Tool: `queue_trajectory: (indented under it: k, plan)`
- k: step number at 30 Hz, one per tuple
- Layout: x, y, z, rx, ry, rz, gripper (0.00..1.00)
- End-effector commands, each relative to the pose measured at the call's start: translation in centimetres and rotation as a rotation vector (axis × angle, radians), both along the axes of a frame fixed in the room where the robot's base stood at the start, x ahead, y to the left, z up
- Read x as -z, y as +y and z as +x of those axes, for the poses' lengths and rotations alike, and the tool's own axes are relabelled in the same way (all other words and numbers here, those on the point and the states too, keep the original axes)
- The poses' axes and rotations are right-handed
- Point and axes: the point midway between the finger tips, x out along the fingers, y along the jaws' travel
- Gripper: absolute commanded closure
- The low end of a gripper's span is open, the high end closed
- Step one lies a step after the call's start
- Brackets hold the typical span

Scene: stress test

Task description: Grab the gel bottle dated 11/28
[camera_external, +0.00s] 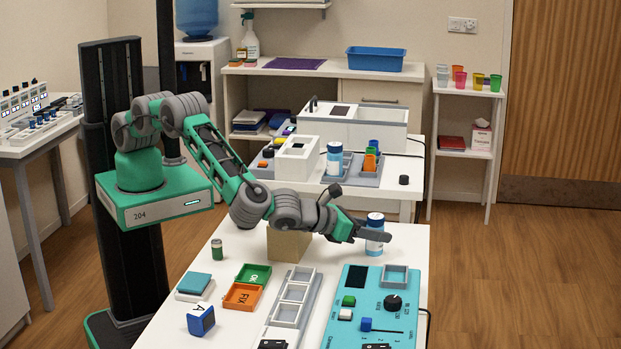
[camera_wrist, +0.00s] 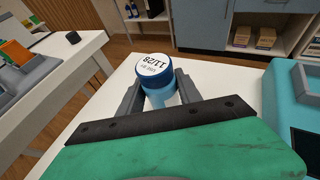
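A bottle with a blue lid (camera_wrist: 157,72) stands upright at the far edge of the white front table. In the wrist view its round white top label reads 11/28, upside down. In the external view the bottle (camera_external: 375,220) is partly hidden behind a finger of my gripper (camera_external: 372,234). The two grey fingers of my gripper (camera_wrist: 159,92) lie on either side of the bottle, just below the lid. They are very close to its sides, but I cannot tell whether they press on it.
A turquoise device (camera_external: 333,327) lies on the front table, right of a grey tray rack (camera_external: 268,327). A cardboard box (camera_external: 287,245) stands left of the bottle. Another blue-lidded bottle (camera_external: 334,160) stands on the back table (camera_external: 385,197).

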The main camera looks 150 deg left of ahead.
Motion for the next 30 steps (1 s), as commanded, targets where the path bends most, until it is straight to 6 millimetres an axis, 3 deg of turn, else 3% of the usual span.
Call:
queue_trajectory:
  k: [14, 25, 30]
  plan:
    - [0.0, 0.0, 0.0, 0.000, 0.000, 0.000, 0.99]
    - [-0.3, 0.0, 0.0, 0.000, -0.002, 0.000, 1.00]
    - [-2.2, 0.0, 0.1, 0.000, -0.006, 0.002, 1.00]
